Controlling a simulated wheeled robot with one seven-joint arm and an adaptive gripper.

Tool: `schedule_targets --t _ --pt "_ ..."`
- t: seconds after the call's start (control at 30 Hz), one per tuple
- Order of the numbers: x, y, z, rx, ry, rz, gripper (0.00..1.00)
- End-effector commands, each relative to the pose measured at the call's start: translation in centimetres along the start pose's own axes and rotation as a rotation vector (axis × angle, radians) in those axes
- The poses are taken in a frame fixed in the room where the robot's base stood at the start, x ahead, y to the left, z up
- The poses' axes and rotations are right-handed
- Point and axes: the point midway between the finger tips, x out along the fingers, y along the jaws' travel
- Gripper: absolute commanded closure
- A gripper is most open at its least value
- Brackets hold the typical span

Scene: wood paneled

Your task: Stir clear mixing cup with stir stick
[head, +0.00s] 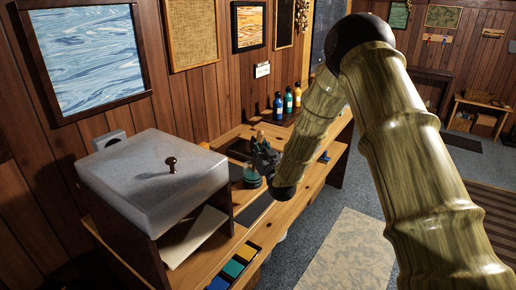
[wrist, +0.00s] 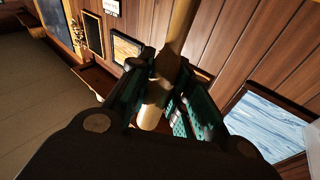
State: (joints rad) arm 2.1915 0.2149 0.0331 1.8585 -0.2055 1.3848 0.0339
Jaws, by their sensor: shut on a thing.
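My gripper (head: 264,158) is over the wooden bench, in front of the wall. In the wrist view my gripper (wrist: 160,88) has its teal-padded fingers shut on a pale wooden stir stick (wrist: 177,28). The stick runs up out of the fingers, and its rounded end shows between them. In the head view the stick's top shows faintly above the fingers. A small clear cup with a greenish look (head: 252,179) seems to stand on the bench just below my gripper. It is partly hidden, and I cannot tell whether the stick is in it.
Several colored bottles (head: 288,101) stand farther back on the bench (head: 217,262). A grey-topped box (head: 155,168) with a dark knob stands at the near left. Blue, green and yellow squares (head: 233,268) lie at the front. Framed pictures hang on the wall. Open floor lies to the right.

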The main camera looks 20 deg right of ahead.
Motion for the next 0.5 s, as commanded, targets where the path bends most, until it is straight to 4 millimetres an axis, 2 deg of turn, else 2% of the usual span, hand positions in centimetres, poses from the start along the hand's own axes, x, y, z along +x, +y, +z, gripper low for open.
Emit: schedule_targets --t 0.5 --pt "0.0 0.0 -3.3 0.0 0.001 0.0 0.96"
